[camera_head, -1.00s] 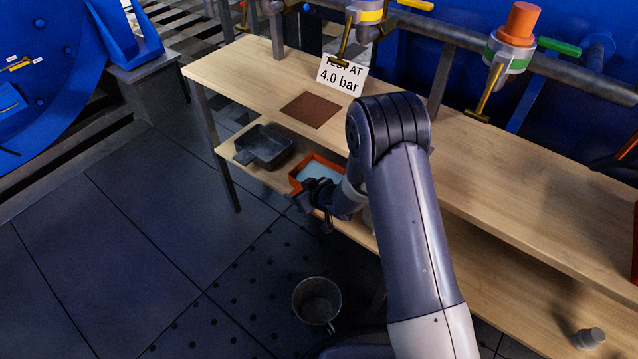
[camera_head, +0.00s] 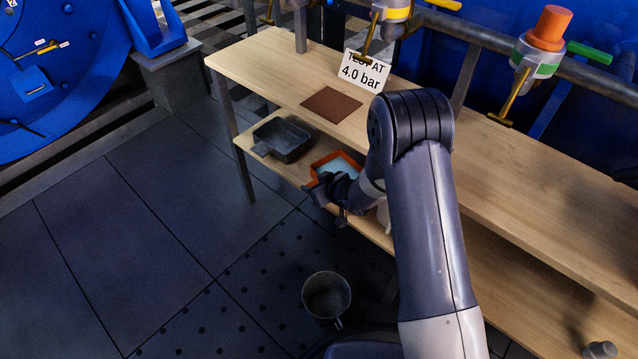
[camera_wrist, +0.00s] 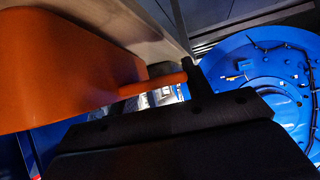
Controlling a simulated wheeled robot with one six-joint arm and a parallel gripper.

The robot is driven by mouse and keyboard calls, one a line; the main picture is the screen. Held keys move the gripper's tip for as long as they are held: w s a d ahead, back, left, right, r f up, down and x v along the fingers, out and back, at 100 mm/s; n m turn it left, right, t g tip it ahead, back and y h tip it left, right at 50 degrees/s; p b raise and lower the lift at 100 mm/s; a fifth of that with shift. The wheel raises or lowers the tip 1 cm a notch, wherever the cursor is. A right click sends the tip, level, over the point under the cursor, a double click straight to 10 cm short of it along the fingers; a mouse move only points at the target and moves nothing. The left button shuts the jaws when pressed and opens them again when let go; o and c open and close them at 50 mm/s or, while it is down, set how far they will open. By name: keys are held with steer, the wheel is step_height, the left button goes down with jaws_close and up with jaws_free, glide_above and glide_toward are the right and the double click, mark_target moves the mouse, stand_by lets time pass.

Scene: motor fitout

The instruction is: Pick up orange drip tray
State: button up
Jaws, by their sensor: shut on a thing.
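The orange drip tray (camera_head: 319,163) sits on the lower shelf of the wooden bench, with a light blue surface inside it. My gripper (camera_head: 328,192) is at the tray's near side and partly covers it. In the wrist view the tray's orange wall (camera_wrist: 65,70) fills the upper left, and a thin orange handle runs right from it to my gripper (camera_wrist: 197,82). The gripper is shut on this handle. The tray looks level, and I cannot tell whether it still touches the shelf.
A dark grey tray (camera_head: 290,150) stands left of the orange one on the same shelf. The bench top (camera_head: 262,62) is close above and carries a brown mat (camera_head: 331,104) and a pressure sign (camera_head: 362,72). A metal mug (camera_head: 326,297) stands on the floor, which is open at left.

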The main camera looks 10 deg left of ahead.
steer(key=s+a, duration=0.4)
steer(key=s, duration=0.3)
steer(key=s+a+r+p, duration=0.1)
steer(key=s+a, duration=0.4)
steer(key=s, duration=0.3)
steer(key=shift+s, duration=0.2)
